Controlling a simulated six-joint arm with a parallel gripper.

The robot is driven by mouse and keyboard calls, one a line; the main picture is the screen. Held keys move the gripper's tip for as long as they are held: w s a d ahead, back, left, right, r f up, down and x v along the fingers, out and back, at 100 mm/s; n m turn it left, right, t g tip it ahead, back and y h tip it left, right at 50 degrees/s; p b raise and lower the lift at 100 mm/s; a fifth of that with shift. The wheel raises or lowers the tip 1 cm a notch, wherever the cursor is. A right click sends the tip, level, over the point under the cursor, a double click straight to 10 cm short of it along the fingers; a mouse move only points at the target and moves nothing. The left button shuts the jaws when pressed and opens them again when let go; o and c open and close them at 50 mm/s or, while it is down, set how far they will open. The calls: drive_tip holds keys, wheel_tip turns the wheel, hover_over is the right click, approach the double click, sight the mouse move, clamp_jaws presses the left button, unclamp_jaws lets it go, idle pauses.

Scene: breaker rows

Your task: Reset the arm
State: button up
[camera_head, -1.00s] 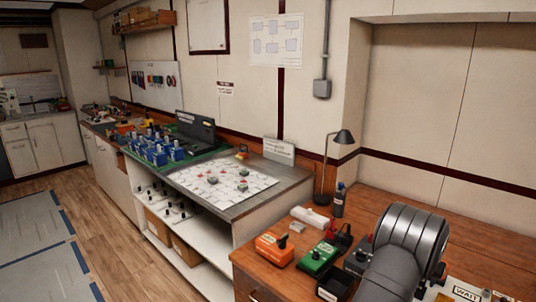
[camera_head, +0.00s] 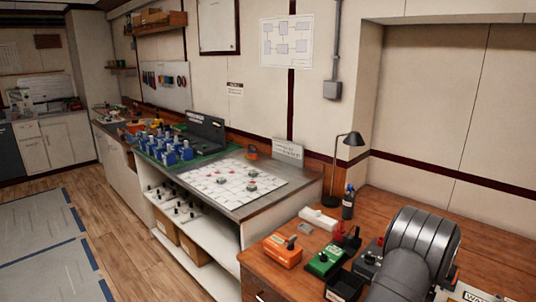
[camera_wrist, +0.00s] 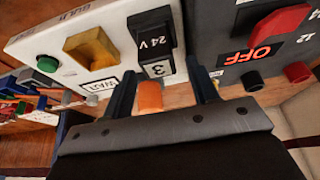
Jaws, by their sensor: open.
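My gripper (camera_wrist: 162,92) shows in the wrist view with its two dark fingers spread apart. An orange piece (camera_wrist: 150,97) appears in the gap between them. I cannot tell whether it is between the fingers or farther off; they do not visibly clamp it. Beyond the fingertips are a white panel (camera_wrist: 40,45) and a dark panel with a red knob (camera_wrist: 272,24) and an OFF label (camera_wrist: 250,55). In the head view my arm fills the lower right, and its gripper is hidden or out of frame.
An orange box (camera_head: 280,252), a green box (camera_head: 324,261) and a black tray (camera_head: 345,286) sit near the wooden bench's front edge. A lamp (camera_head: 348,139) and a bottle (camera_head: 348,205) stand behind. A white grid sheet (camera_head: 215,184) and blue devices (camera_head: 168,153) are farther left.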

drive_tip(key=shift+f, duration=0.9)
drive_tip(key=v, duration=1.2)
drive_tip(key=x, duration=1.1)
drive_tip(key=shift+f, duration=0.15)
drive_tip(key=shift+w+d+f, duration=0.15)
drive_tip(key=shift+w+d, duration=0.05)
wheel_tip(320, 180, up, 4)
drive_tip(key=shift+f, duration=0.15)
drive_tip(key=s+d+r, duration=0.3)
drive_tip(key=s+r, duration=0.4)
drive_tip(key=s, duration=0.4)
drive_tip(key=w+a+n, duration=0.1)
drive_tip(key=w+a, duration=0.6)
drive_tip(key=a, duration=0.4)
drive_tip(key=w+a+n, duration=0.1)
drive_tip(key=w+a, duration=0.5)
drive_tip(key=a, duration=0.6)
drive_tip(key=w+a+n, duration=0.1)
drive_tip(key=w+a, duration=0.1)
drive_tip(key=a, duration=1)
drive_tip(key=w+a+n+y, duration=0.1)
drive_tip(key=w+a, duration=0.1)
drive_tip(key=a, duration=1)
drive_tip(key=shift+r+t, duration=0.4)
